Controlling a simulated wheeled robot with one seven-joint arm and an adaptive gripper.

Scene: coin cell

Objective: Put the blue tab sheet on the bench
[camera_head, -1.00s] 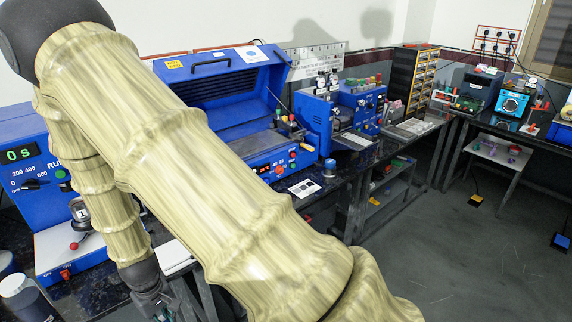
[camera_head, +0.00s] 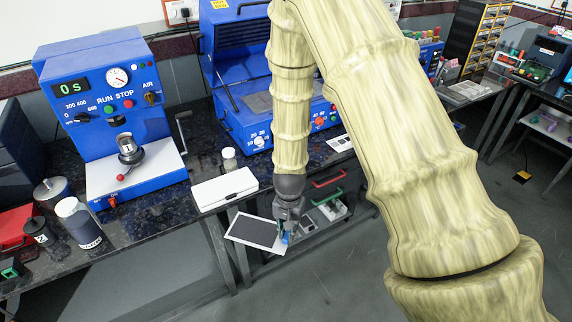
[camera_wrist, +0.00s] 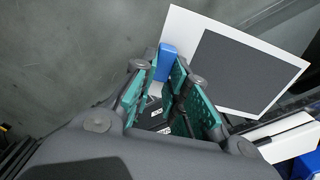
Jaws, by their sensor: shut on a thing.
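The tab sheet is a white-bordered sheet with a dark grey middle (camera_head: 256,231) and a blue tab (camera_wrist: 166,62) at one edge. My gripper (camera_head: 287,232) is shut on the blue tab, and the sheet sticks out to the left of the fingers in the head view. In the wrist view the teal finger pads (camera_wrist: 160,90) sit on both sides of the tab, and the sheet (camera_wrist: 245,70) reaches to the upper right. The sheet is held in front of the bench's (camera_head: 150,215) front edge. Its height relative to the bench top is hard to tell.
A white box (camera_head: 224,189) lies at the bench's front edge, just behind the sheet. A blue machine with a timer (camera_head: 105,100) stands behind at left. Bottles (camera_head: 80,220) stand at the left. Dark bench top is bare between the bottles and white box.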

